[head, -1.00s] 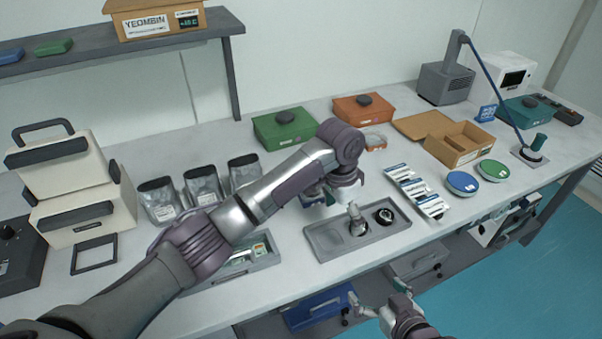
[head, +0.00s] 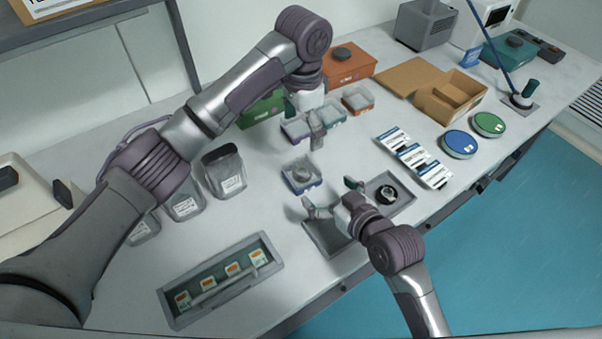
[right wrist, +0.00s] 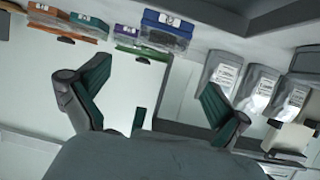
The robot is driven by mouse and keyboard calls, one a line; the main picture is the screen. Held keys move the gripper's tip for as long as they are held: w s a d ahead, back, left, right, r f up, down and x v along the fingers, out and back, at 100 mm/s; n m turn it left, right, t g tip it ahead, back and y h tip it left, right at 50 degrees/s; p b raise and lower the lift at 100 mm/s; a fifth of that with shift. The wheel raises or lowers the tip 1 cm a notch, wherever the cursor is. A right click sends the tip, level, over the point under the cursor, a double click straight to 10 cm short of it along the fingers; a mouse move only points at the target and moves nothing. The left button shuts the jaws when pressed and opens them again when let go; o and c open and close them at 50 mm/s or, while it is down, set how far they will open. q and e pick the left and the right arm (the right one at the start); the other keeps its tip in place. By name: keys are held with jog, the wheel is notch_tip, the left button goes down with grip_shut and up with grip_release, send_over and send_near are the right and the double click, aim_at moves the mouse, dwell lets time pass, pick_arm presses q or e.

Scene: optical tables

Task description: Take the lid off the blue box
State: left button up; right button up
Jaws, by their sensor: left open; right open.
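My right gripper (head: 330,197) is open and empty, just nearer than the box and above the grey tray. Its spread fingers show in the right wrist view (right wrist: 155,84), apart from the box. My left gripper (head: 304,118) is open, pointing down over the row of small boxes behind the blue one. Whether it touches one of them I cannot tell.
Behind stand a purple box (head: 296,129), a teal box (head: 331,113) and an orange box (head: 357,100). Silver pouches (head: 224,172) stand left. A tray with several small packs (head: 222,280) lies front left. White label cards (head: 415,158) lie right.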

aim_at(305, 172)
jog(key=x, duration=0.9)
jog(key=shift+w+a+f, duration=0.15)
jog(key=shift+w+a, duration=0.05)
jog(key=shift+w, duration=0.15)
pick_arm(q)
jog(key=shift+w, duration=0.1)
pick_arm(e)
jog(key=c, duration=1.6)
pick_arm(q)
jog(key=s+a+f+t+h, duration=0.2)
jog(key=a+f+h, duration=0.1)
jog(key=a+h, duration=0.1)
pick_arm(e)
jog(key=shift+c, duration=0.2)
pick_arm(q)
jog(key=x, duration=1.1)
jog(key=shift+d+f, duration=0.1)
jog(key=shift+f, duration=0.25)
jog(key=shift+c, duration=0.3)
jog(key=c, duration=1.2)
